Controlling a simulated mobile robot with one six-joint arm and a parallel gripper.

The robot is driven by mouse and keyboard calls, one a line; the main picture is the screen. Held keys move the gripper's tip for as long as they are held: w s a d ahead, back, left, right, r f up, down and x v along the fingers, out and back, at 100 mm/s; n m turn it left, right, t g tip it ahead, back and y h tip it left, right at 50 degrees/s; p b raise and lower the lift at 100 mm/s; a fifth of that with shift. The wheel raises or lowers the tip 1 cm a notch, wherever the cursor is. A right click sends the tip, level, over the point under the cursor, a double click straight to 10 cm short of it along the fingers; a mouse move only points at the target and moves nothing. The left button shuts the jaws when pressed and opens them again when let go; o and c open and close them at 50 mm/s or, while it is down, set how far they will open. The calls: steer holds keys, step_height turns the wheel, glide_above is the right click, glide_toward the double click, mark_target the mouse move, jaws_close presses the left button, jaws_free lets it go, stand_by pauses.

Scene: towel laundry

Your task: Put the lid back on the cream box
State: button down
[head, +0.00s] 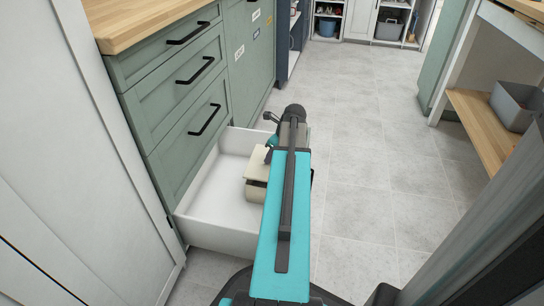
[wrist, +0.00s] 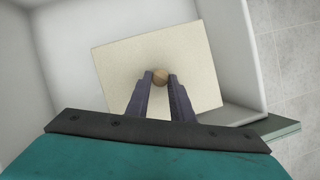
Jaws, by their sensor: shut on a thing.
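In the wrist view my gripper (wrist: 160,84) is shut on the knob, one finger on each side. In the head view the lid (head: 259,163) is right over the cream box (head: 255,192), and a dark line shows between them. I cannot tell whether the lid touches the box rim. The box stands in an open white drawer (head: 213,200). My arm hides the right side of the box, and the lid hides its inside in the wrist view.
Green cabinet fronts (head: 185,130) with black handles stand above, under a wooden worktop (head: 150,20). A grey bin (head: 518,108) sits on a wooden shelf at right. The tiled floor (head: 365,130) is clear.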

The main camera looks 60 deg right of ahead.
steer(key=shift+f+b, duration=0.55)
steer(key=shift+f, duration=0.1)
steer(key=shift+f+p, duration=0.3)
steer(key=shift+f, duration=0.65)
steer(key=shift+s+p, duration=0.1)
steer(key=shift+p, duration=1.3)
stand_by(1.1)
steer(key=shift+f+p, duration=0.2)
steer(key=shift+p, duration=1.1)
stand_by(2.4)
